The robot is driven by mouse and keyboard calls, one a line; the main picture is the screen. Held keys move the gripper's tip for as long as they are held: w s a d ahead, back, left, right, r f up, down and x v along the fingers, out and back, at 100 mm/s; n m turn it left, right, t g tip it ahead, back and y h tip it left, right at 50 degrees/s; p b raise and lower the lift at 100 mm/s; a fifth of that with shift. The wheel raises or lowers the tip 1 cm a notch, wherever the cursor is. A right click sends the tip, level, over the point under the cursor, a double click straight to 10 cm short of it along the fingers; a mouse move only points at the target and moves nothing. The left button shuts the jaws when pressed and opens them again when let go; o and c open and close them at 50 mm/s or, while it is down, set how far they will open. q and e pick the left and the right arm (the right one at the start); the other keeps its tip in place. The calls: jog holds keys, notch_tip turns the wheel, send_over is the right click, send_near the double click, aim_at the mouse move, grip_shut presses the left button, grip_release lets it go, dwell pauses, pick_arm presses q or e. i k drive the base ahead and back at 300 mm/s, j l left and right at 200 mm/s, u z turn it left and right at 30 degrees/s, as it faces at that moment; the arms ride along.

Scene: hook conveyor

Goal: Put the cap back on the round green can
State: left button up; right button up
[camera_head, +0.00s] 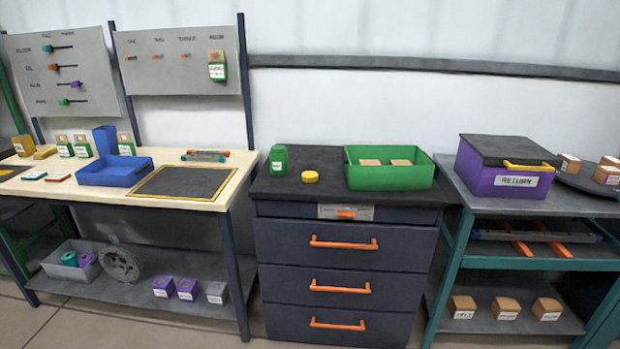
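The round green can (278,161) stands upright at the left end of the dark drawer cabinet's top (300,190). It has a white label on its front. A round yellow cap (310,177) lies flat on the same top, a little to the right of the can and nearer the front, apart from it. Neither of my grippers shows in the head view.
A green bin (390,177) with tan boxes stands right of the cap. A purple box (503,167) with a dark lid stands on the right shelf unit. A workbench (237,178) with a blue tray (115,173) is at left. The cabinet's front edge is clear.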

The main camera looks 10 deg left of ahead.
aim_at(278, 156)
jog(key=z, duration=0.4)
jog(key=j+z, duration=0.15)
jog(key=z, duration=0.2)
jog(key=j+z, duration=0.1)
jog(key=z, duration=0.3)
jog(key=j+z, duration=0.25)
jog(key=j, duration=0.2)
jog(key=j+z, duration=0.25)
jog(key=j, duration=0.2)
jog(key=k+j+z, duration=0.1)
jog(key=j+z, duration=0.15)
jog(key=j, duration=0.2)
jog(key=k+j+z, duration=0.25)
jog(key=j, duration=0.15)
jog(key=k+j, duration=0.1)
jog(key=j, duration=0.3)
jog(key=k+j, duration=0.1)
jog(key=j, duration=0.3)
jog(key=k+j+z, duration=0.1)
jog(key=j, duration=0.3)
jog(key=k+j, duration=0.15)
jog(key=j, duration=0.25)
